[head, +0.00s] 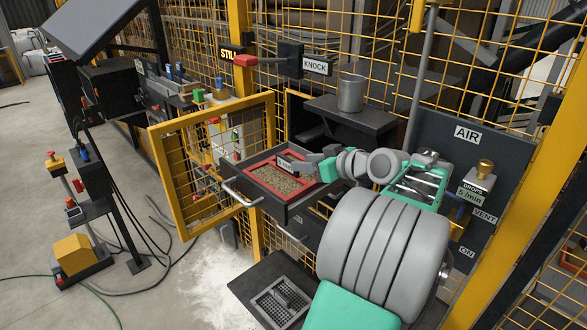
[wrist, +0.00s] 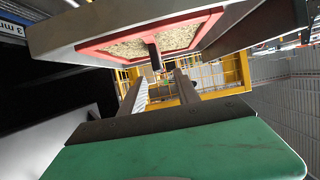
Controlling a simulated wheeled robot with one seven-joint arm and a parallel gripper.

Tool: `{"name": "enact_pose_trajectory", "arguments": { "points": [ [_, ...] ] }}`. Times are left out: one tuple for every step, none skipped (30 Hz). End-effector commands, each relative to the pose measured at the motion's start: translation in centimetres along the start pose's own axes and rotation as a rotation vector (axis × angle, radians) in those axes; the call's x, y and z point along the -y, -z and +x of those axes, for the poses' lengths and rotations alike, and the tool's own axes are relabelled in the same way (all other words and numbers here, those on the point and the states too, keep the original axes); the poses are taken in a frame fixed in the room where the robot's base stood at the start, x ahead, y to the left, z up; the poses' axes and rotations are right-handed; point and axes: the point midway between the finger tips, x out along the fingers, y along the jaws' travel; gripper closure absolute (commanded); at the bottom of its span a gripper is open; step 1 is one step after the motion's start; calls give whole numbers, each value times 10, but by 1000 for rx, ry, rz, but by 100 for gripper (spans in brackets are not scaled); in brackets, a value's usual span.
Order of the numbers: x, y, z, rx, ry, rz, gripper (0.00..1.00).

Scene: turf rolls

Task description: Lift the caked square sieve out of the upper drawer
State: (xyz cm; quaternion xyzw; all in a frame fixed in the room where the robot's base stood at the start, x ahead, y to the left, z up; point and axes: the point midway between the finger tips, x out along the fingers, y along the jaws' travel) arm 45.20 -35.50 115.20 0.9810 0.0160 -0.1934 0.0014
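The upper drawer (head: 283,207) stands pulled out in the head view. The square sieve (head: 268,190), a red frame with brown grainy caked matter over its mesh, lies inside it. In the wrist view the red sieve frame (wrist: 113,41) shows at the top, with a dark upright tab (wrist: 152,52) at its near edge. My gripper (wrist: 160,88) is open, its two fingers apart and pointing toward that tab. I cannot tell whether the tab is between the fingertips or just beyond them.
An open yellow mesh door (head: 163,180) stands left of the drawer. A shelf with a metal cup (head: 350,93) is behind and above. A dark tray with a grate (head: 283,300) lies below.

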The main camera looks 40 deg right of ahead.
Motion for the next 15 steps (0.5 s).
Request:
{"name": "enact_pose_trajectory", "arguments": {
  "points": [
    [2,2,10,1,5,-1,62],
    [1,2,16,1,2,-1,62],
    [0,2,22,1,2,-1,62],
    [0,1,26,2,0,0,62],
    [-1,0,29,2,-1,0,62],
    [-1,1,33,2,-1,0,62],
    [-1,2,36,2,-2,0,62],
    [-2,2,39,2,-2,0,62],
    [-1,4,46,3,0,0,62],
    [-2,5,51,3,0,-1,62],
    [-2,6,56,3,-1,-1,62],
    [-2,7,64,4,0,-1,62],
    [-3,5,70,4,-1,0,62],
    [-2,5,75,3,-1,0,62],
    [-3,4,79,3,-2,0,62]
  ]
}}
